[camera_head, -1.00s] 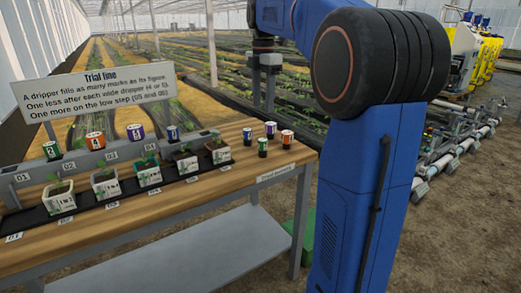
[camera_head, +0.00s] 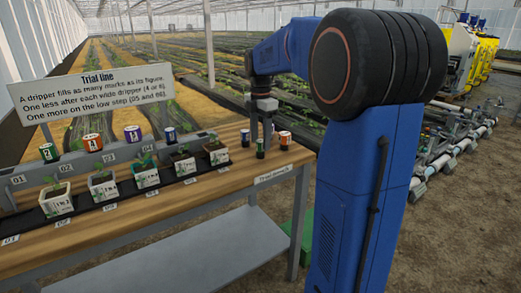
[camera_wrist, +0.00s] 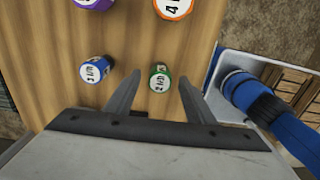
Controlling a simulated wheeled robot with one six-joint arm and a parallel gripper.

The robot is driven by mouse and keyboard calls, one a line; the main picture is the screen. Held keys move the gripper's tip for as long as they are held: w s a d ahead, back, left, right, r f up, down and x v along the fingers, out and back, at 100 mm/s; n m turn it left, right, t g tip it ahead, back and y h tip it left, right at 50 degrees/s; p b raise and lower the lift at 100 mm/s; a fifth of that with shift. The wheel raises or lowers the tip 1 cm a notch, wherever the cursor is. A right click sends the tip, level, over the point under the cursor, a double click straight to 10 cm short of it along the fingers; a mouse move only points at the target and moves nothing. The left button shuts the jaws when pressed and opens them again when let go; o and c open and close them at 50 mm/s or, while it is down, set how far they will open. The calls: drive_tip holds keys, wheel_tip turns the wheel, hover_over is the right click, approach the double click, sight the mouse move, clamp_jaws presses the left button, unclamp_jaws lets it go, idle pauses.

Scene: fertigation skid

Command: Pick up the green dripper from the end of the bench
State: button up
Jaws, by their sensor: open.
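The green dripper (camera_head: 260,149), a small dark cup with a green band, stands near the right end of the wooden bench (camera_head: 225,180). In the wrist view its top, marked 2, shows as the green dripper (camera_wrist: 160,77). My gripper (camera_head: 262,136) is open and empty, pointing down over the bench end. In the wrist view my gripper (camera_wrist: 160,78) has its two fingers on either side of the green dripper in the picture, with gaps on both sides. I cannot tell the remaining height.
A blue dripper (camera_wrist: 96,70) stands close beyond the left finger. A purple dripper (camera_wrist: 95,3) and an orange dripper (camera_wrist: 173,7) stand farther up in the wrist view. Potted seedlings and a rail with several drippers, including another green one (camera_head: 48,152), fill the bench's left.

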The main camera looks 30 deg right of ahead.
drive_tip(key=shift+f, duration=1.05)
drive_tip(key=c, duration=1.1)
drive_tip(key=shift+r, duration=0.1)
